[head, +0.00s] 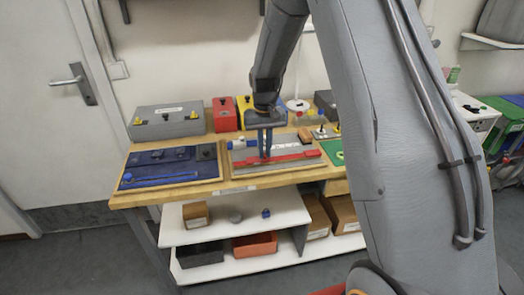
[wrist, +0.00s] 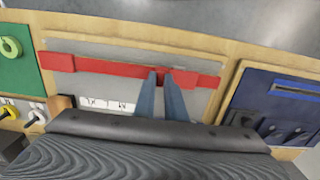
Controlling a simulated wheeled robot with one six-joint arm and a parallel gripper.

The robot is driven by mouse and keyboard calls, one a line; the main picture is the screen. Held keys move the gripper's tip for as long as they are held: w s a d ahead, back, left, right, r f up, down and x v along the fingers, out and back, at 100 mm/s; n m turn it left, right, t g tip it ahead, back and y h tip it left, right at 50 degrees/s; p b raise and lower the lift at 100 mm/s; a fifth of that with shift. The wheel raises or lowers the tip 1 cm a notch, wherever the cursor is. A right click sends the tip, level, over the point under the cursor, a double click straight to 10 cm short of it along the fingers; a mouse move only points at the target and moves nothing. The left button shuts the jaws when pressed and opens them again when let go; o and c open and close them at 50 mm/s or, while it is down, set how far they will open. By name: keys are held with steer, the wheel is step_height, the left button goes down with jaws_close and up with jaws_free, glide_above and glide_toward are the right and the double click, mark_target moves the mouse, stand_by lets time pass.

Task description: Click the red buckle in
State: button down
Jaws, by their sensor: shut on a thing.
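The red buckle strap (wrist: 110,69) runs across a grey board (wrist: 120,52); it also shows in the head view (head: 297,156). In the wrist view a wide red block (wrist: 58,62) sits at the strap's left end. A second wider red piece (wrist: 182,82) is at the fingers, with thin strap beyond it to the right. My gripper (wrist: 161,75) is shut on this red piece, low over the board; it also shows in the head view (head: 266,156). The fingers hide part of it, and I cannot tell whether the buckle halves are joined.
In the head view a blue board (head: 135,179) lies left of the grey board on the wooden table. A grey box (head: 166,122), a red box (head: 224,115) and a yellow box stand behind. A green board (wrist: 12,58) lies on the other side.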

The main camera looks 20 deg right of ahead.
steer(key=shift+a, duration=0.3)
steer(key=c, duration=1.8)
jaws_free()
steer(key=shift+r, duration=0.25)
step_height(320, 180, up, 7)
steer(key=shift+r+b, duration=0.15)
steer(key=shift+b, duration=1.05)
steer(key=s+a+f+n+t, duration=0.1)
steer(key=s+f, duration=0.1)
steer(key=s, duration=2.3)
steer(key=shift+s+a+f+b, duration=0.15)
steer(key=shift+s+f+b, duration=0.1)
steer(key=shift+s+b, duration=0.15)
